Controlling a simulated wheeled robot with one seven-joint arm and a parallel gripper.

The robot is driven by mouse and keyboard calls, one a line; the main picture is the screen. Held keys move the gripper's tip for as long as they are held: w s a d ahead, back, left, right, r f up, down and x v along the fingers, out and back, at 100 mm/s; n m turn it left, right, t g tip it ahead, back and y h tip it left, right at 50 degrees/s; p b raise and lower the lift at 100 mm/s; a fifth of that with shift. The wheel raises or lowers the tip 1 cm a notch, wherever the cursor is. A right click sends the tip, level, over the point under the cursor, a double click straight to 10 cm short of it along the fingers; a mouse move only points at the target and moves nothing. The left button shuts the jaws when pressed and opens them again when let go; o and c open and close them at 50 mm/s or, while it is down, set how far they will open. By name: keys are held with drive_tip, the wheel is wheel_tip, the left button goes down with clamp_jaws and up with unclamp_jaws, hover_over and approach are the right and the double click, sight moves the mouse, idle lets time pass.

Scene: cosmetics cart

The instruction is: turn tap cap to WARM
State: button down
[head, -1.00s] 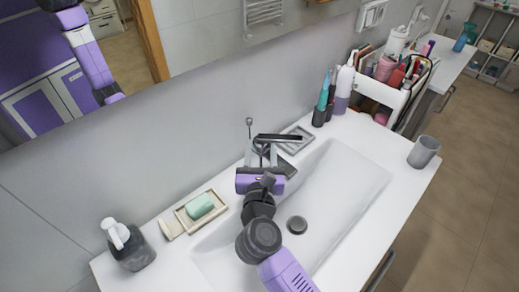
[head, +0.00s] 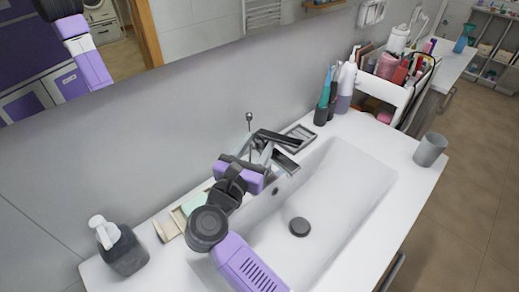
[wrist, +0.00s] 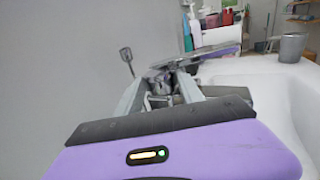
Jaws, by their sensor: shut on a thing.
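The chrome tap stands at the back edge of the sink, its spout (head: 286,164) reaching over the basin. Its dark flat tap cap (head: 280,138) has a lever angled down to the right in the head view; the cap also shows in the wrist view (wrist: 195,60). My gripper (head: 259,154) comes from the left and front and is shut on the tap cap. In the wrist view its two fingers (wrist: 160,88) lie on either side of the cap's base. The fingers partly hide the grip, and I cannot read a WARM mark.
A soap dish (head: 171,224) with green soap (head: 194,204) lies left, partly behind my wrist. A soap dispenser (head: 122,252) stands farther left. Toothbrushes (head: 326,90) and a grey cup (head: 431,149) stand right. The sink basin (head: 340,185) is empty.

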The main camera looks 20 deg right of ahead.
drive_tip(key=shift+w+a+r, duration=0.15)
drive_tip(key=shift+a, duration=0.15)
drive_tip(key=c, duration=0.7)
unclamp_jaws()
drive_tip(key=shift+c, duration=0.2)
drive_tip(key=v, duration=0.7)
drive_tip(key=shift+s+a, duration=0.25)
drive_tip(key=shift+s, duration=0.1)
drive_tip(key=shift+c, duration=0.3)
